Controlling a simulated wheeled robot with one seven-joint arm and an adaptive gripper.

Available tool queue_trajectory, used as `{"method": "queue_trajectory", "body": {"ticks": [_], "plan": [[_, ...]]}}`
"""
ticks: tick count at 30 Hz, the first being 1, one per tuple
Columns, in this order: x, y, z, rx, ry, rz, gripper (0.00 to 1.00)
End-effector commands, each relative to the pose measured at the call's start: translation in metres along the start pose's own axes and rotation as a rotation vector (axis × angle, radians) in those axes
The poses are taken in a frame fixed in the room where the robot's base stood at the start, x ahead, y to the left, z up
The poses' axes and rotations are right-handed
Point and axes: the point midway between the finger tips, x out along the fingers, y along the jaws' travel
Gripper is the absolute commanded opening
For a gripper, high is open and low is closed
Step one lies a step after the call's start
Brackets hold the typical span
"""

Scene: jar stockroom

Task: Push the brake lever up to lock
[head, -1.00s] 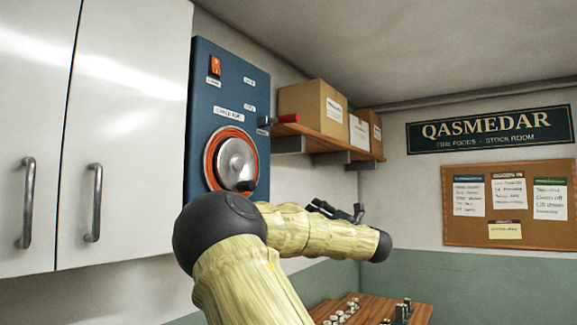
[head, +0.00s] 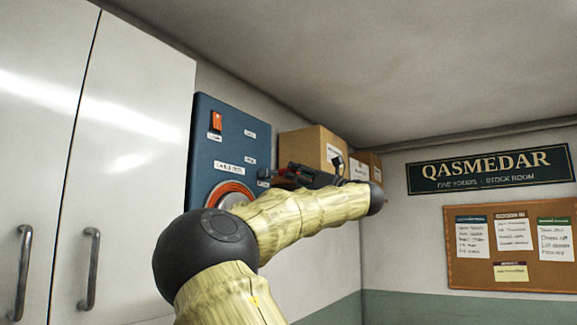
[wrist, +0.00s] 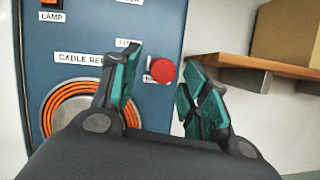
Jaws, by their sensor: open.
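The brake lever shows in the wrist view as a round red knob (wrist: 162,70), seen nearly end-on at the right edge of the blue panel (wrist: 165,30). My gripper (wrist: 160,62) is open, with its teal-padded fingers on either side of the red knob. In the head view my gripper (head: 292,176) is at the panel's right edge, and a little of the red handle shows there. The lever's base is mostly hidden.
An orange cable reel (wrist: 70,108) is on the panel, low left. An orange lamp switch (head: 216,121) is above it. A wooden shelf (wrist: 250,66) with boxes (head: 313,148) lies close on the right. White cabinet doors (head: 130,130) stand at the left.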

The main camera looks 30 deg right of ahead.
Motion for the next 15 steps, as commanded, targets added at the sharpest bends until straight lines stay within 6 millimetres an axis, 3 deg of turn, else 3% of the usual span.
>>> {"method": "queue_trajectory", "body": {"ticks": [6,15], "plan": [[0.030,0.000,0.002,0.001,0.001,0.000,0.45],[0.043,0.000,-0.001,0.002,0.000,0.000,0.45]]}}
